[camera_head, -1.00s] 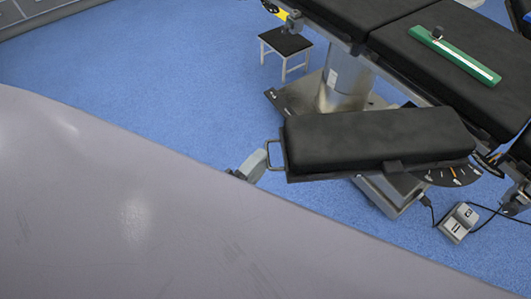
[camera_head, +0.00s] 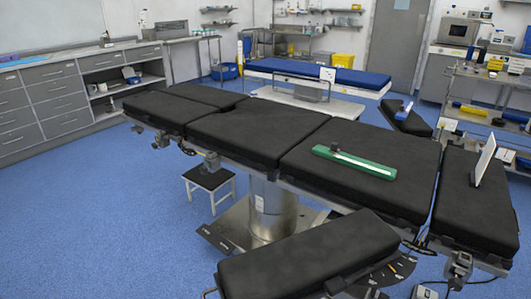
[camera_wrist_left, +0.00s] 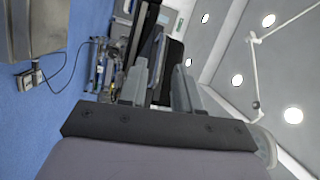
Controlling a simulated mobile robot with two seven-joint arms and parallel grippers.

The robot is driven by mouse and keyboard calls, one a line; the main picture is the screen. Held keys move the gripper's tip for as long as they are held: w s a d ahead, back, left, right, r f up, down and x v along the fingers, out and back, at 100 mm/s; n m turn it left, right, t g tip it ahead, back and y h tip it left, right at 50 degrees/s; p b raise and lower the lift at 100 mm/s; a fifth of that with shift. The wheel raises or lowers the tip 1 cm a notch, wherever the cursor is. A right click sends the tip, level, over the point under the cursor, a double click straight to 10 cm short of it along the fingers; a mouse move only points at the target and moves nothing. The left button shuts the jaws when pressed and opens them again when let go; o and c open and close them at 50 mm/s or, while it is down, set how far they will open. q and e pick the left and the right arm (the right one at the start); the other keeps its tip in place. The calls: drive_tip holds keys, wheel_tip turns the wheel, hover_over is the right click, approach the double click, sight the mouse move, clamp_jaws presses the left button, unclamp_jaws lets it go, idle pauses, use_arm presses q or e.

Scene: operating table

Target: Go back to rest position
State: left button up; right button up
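Neither gripper shows in the head view. In the left wrist view, my left gripper (camera_wrist_left: 160,90) has its two grey fingers apart, with a gap between them. I see nothing held in it; the dark shapes between the fingers look like background. My right gripper is in neither view. The black padded operating table (camera_head: 255,132) stands in front of me in the head view. A green instrument with a white strip (camera_head: 353,161) lies on its pad.
The table's arm board (camera_head: 310,258) juts toward me at the bottom. A small black-topped stool (camera_head: 208,178) stands beside the column. A blue-topped bed (camera_head: 320,72) is behind, with drawers (camera_head: 40,105) at left. Blue floor (camera_head: 100,220) is clear at lower left.

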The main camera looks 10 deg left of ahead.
use_arm(q)
drive_tip(key=s+a+n+g+y+p, duration=0.1)
drive_tip(key=s+n+g+p, duration=0.5)
drive_tip(key=n, duration=1)
drive_tip(key=shift+a+r+g+y+p, duration=0.15)
drive_tip(key=shift+r+g+y+p, duration=0.35)
drive_tip(key=shift+g, duration=0.7)
drive_tip(key=shift+f, duration=0.2)
